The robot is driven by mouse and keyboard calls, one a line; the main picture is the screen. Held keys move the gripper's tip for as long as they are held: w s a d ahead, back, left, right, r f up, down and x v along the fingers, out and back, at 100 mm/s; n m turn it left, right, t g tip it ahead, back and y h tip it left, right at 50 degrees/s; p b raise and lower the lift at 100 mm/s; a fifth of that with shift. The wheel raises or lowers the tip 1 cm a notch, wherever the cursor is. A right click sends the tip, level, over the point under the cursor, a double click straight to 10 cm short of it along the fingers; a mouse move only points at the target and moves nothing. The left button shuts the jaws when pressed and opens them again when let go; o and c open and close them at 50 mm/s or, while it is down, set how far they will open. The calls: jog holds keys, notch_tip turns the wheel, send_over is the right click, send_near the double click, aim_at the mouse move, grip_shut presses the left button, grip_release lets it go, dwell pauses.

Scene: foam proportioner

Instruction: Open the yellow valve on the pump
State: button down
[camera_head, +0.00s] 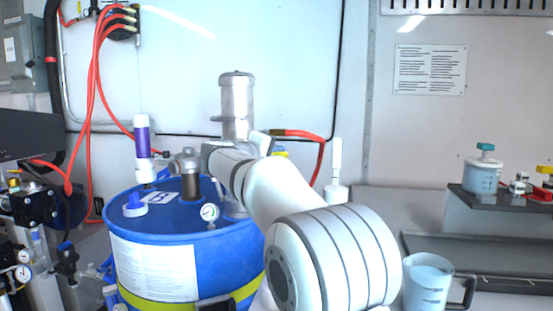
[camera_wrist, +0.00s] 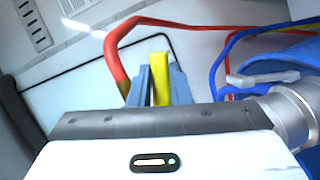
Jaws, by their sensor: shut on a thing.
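The yellow valve handle (camera_wrist: 160,78) stands between the two blue-grey fingers of my gripper (camera_wrist: 158,86) in the wrist view. The fingers are shut on it. In the head view only a small yellow part of the valve (camera_head: 281,154) shows beside my wrist, and my arm hides most of my gripper. The silver pump (camera_head: 237,105) rises upright from the blue drum (camera_head: 180,258), behind my arm. A red hose (camera_wrist: 113,48) comes down close to the left of the fingers. The valve body is hidden, so its exact angle to the pipe cannot be told.
A purple-and-white tube (camera_head: 142,140), a dark fitting (camera_head: 190,172) and a gauge (camera_head: 209,212) stand on the drum top. A jug of blue liquid (camera_head: 428,282) is at lower right. Red and blue hoses (camera_wrist: 222,66) run at right in the wrist view.

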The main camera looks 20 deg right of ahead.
jog(key=w+a+f+m+t+y+b, duration=0.1)
jog(key=w+a+f+m+y+b, duration=0.1)
jog(key=a+f+m+y+b, duration=0.2)
jog(key=shift+w+a+m+y+b, duration=0.25)
jog(key=shift+m+y+b, duration=0.95)
jog(key=shift+m+b, duration=1.4)
jog(key=shift+m+p, duration=0.45)
jog(key=shift+m, duration=0.15)
jog(key=c, duration=1.3)
grip_release()
jog(key=shift+r, duration=0.1)
jog(key=shift+c, duration=0.2)
jog(key=shift+s+a+r, duration=0.1)
